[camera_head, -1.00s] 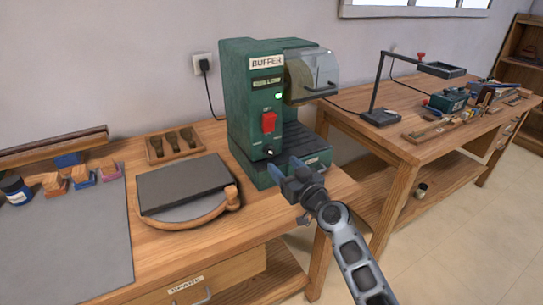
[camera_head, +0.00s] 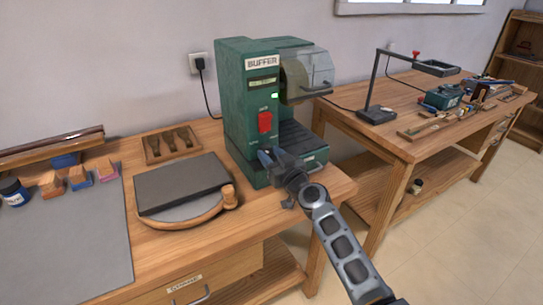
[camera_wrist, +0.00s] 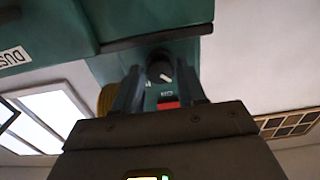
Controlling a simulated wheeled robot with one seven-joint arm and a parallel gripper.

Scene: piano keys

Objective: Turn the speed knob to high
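The green buffer machine (camera_head: 240,110) stands on the wooden bench, with a dark display (camera_head: 263,81) too small to read surely. In the wrist view the round black speed knob (camera_wrist: 159,68) shows between my fingertips, its white mark toward the lower right. In the head view the knob is hidden behind my gripper (camera_head: 270,156), which is at the machine's lower front. In the wrist view my gripper (camera_wrist: 160,86) is open, one finger on each side of the knob; I cannot tell if they touch it. A red switch (camera_head: 265,122) sits above the knob.
A clear guard (camera_head: 315,75) covers the wheel. A drawer front (camera_wrist: 40,32) borders the knob panel in the wrist view.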

